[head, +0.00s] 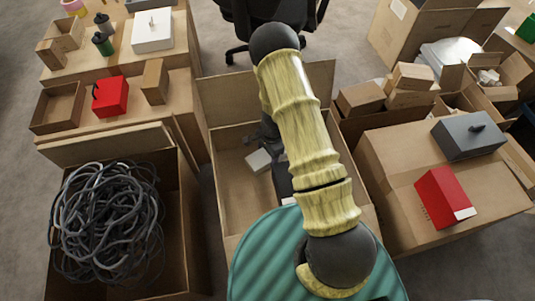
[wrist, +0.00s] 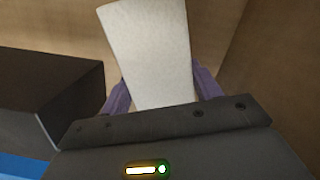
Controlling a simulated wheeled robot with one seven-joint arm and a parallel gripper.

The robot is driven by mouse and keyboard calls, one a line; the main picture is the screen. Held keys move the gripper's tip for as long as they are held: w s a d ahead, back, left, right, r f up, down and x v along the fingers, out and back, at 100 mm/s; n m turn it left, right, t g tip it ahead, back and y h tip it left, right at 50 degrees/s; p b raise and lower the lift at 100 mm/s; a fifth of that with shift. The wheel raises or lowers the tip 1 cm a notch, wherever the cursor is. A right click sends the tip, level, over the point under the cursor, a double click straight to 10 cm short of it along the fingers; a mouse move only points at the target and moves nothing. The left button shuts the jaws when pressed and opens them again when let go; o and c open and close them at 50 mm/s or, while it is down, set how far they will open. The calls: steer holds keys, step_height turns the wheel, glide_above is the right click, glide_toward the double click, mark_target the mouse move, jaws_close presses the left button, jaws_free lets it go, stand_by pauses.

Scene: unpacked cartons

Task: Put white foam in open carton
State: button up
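The white foam (head: 258,160) is a pale block inside the open carton (head: 232,201) in the middle of the head view. In the wrist view the white foam (wrist: 150,55) stands out between the two purple-grey fingers of my gripper (wrist: 163,95). The fingers meet its two side edges, so my gripper looks shut on it. The foam leans slightly left there. In the head view my arm hides part of the gripper and carton. I cannot tell whether the foam touches the carton floor.
A dark box (wrist: 45,95) is close on the left in the wrist view. Left of the open carton is a carton of tangled grey cable (head: 105,220). To the right, a closed carton (head: 395,175) bears a red box (head: 440,195) and a grey box (head: 468,138).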

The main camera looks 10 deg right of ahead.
steer(key=o, duration=0.4)
step_height(320, 180, up, 12)
steer(key=d+p, duration=0.1)
steer(key=p, duration=0.4)
steer(key=shift+w+d, duration=0.2)
steer(key=shift+w, duration=0.05)
steer(key=shift+r, duration=0.1)
